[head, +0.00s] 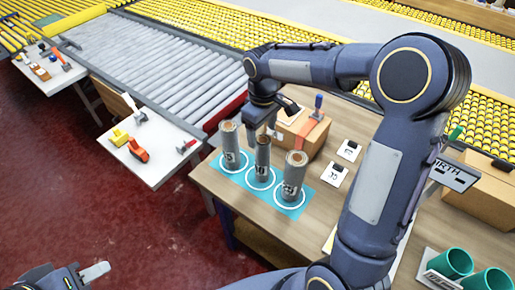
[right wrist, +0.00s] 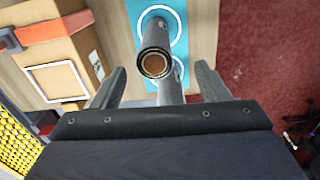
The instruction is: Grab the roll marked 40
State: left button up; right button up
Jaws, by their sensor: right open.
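Three grey rolls stand upright on a blue mat (head: 236,180) with white rings: a left roll (head: 229,158), a middle roll (head: 262,168) and a right roll (head: 293,184). Each has dark marks on its front, too small to read surely, so I cannot tell which is 40. My right gripper (head: 264,127) is open, pointing down at the top of the middle roll. In the right wrist view, one roll (right wrist: 155,42) shows its brown core beyond the open fingers; another is partly hidden by the gripper. My left gripper (head: 72,277) is at the lower left, partly cut off, away from the rolls.
A cardboard box (head: 300,130) with an orange-and-blue tool stands behind the rolls. White marked cards (head: 348,150) lie to their right. A roller conveyor (head: 170,60) and a white side table (head: 150,165) with tools are at left.

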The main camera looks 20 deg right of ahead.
aim_at(263, 139)
jog(key=f, duration=0.2)
jog(key=f+p, duration=0.1)
jog(key=f, duration=0.3)
jog(key=shift+w+d+f, duration=0.2)
jog(key=shift+w+d, duration=0.05)
jog(key=shift+w, duration=0.1)
jog(key=shift+f+p, duration=0.3)
jog(key=shift+f, duration=0.35)
jog(key=c, duration=1.3)
